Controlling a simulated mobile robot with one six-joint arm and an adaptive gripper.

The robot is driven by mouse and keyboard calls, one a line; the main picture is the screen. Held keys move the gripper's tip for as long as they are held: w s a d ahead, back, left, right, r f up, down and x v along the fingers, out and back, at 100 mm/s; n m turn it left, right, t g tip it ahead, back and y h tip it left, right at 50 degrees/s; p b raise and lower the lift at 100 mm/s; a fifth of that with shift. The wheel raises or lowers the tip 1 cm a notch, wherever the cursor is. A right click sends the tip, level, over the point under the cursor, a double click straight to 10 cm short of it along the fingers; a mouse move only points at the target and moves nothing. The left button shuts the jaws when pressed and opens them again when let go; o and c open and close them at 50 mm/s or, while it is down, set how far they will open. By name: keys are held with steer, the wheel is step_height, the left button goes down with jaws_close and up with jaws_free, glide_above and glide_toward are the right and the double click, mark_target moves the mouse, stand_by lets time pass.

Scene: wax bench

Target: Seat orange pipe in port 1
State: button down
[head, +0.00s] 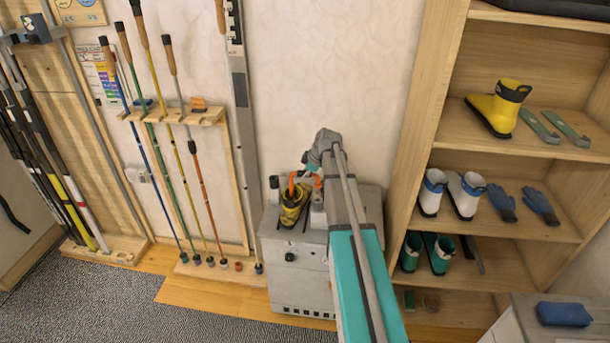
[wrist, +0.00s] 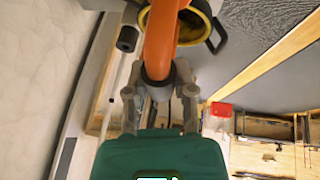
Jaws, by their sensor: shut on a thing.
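An orange pipe (wrist: 160,40) runs up from between my gripper's fingers in the wrist view, with a dark band where they meet it. My gripper (wrist: 159,88) is shut on this pipe. In the head view, my gripper (head: 311,172) is above the top of a grey box-shaped unit (head: 290,278) against the wall, and orange pipe shows beside a yellow and black boot (head: 291,212) on the unit. The boot opening (wrist: 207,30) is behind the pipe in the wrist view. I cannot make out port 1 or the pipe's lower end.
A dark short post (head: 274,184) stands on the unit's left side. A wooden shelf (head: 440,120) with boots and gloves is close on the right. A rack of poles (head: 172,118) stands left. Grey carpet (head: 100,300) is clear in front.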

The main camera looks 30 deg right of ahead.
mark_target(301, 193)
step_height(301, 193, down, 7)
steer(key=b, duration=0.6)
steer(key=shift+b, duration=0.4)
stand_by(2.6)
steer(key=shift+c, duration=1.9)
jaws_free()
steer(key=shift+r, duration=0.2)
step_height(301, 193, up, 14)
steer(key=p, duration=1.4)
steer(key=shift+f, duration=0.1)
